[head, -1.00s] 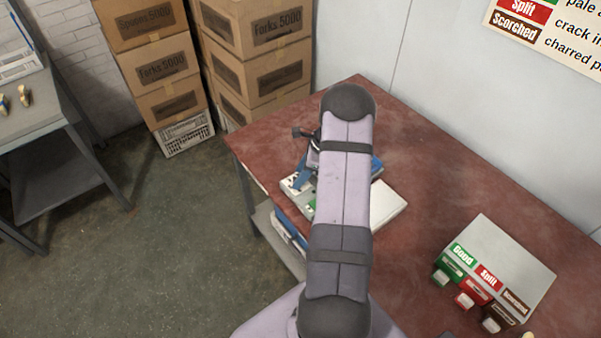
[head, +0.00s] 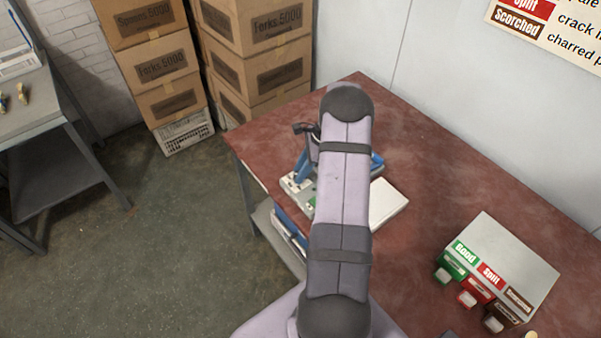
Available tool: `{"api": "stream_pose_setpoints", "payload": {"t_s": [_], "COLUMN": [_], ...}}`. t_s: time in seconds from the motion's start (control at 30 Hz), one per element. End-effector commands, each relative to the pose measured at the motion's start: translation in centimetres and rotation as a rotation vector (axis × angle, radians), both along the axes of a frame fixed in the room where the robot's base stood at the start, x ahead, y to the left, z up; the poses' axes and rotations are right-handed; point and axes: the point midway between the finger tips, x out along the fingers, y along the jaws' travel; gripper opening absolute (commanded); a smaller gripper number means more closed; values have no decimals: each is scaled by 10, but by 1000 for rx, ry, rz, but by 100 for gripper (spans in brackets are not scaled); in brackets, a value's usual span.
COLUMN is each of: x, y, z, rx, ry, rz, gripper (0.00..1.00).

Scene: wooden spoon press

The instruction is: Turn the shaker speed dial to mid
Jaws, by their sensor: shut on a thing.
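The white machine (head: 388,203) sits on the red table, mostly hidden behind my arm. The left end of its control panel (head: 293,188) shows small dark marks and a green patch. My gripper (head: 300,175) is partly in view left of my arm, its blue fingers pointing down at this panel. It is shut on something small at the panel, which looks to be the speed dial. The dial is covered by the fingers, so its setting cannot be read.
A grey sorting box (head: 497,262) with Good, Split and Scorched labels stands at the right. Cardboard boxes (head: 255,70) are stacked on the floor behind. A grey side table (head: 35,120) stands at the left. The red table (head: 440,170) is clear between machine and box.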

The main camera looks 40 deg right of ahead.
Motion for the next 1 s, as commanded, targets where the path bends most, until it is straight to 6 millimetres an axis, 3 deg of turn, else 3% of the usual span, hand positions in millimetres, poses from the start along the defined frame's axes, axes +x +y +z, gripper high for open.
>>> {"api": "stream_pose_setpoints", "payload": {"t_s": [0.6, 1.0], "x": [5, 6], "y": [-2, -1], "z": [-2, 0], "rx": [-3, -2], "ry": [-1, -1], "rz": [565, 787], "gripper": [3, 3]}}
